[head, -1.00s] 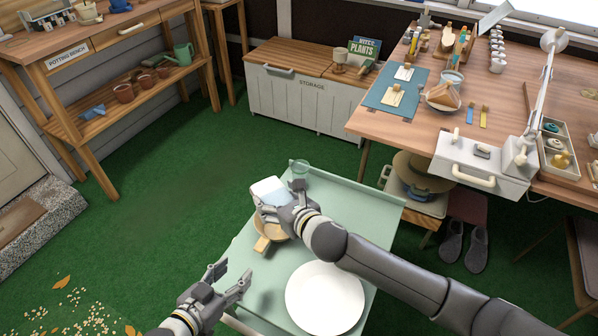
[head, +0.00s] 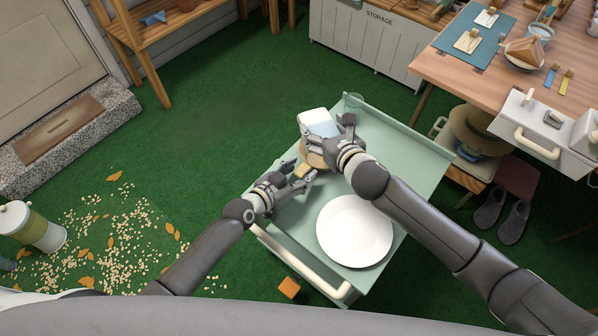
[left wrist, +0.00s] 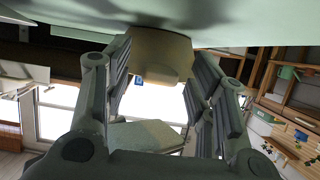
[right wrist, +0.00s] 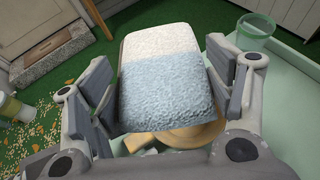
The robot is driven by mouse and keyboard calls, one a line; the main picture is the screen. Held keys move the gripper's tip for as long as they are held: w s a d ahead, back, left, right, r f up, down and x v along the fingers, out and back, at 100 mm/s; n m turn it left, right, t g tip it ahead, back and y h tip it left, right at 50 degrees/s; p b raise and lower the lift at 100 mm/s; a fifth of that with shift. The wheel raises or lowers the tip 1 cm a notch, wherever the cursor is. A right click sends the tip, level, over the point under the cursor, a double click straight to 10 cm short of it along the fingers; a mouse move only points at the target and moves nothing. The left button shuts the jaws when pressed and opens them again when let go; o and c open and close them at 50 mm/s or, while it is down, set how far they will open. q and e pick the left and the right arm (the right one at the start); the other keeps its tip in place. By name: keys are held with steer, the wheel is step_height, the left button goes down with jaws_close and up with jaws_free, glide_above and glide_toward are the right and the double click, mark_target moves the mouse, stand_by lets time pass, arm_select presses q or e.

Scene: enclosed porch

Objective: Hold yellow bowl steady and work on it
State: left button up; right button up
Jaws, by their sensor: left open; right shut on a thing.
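The yellow bowl (head: 313,159), tan-yellow with a stubby handle (head: 301,170), rests on the pale green cart top (head: 405,145). The sponge and right hand partly hide it. My right gripper (head: 333,136) is shut on a white and light-blue sponge-like block (head: 318,121), above the bowl. In the right wrist view the block (right wrist: 160,85) covers much of the bowl (right wrist: 185,135).
A white plate (head: 354,231) lies on the cart near my right forearm. A clear green cup (head: 353,101) stands at the cart's far corner. The wooden worktable (head: 465,75) is at the right. Spilled pellets and leaves (head: 110,230) lie on the green floor.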

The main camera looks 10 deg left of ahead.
arm_select(q)
steer(key=shift+w, duration=0.1)
steer(key=shift+c, duration=0.3)
jaws_close()
stand_by(0.9)
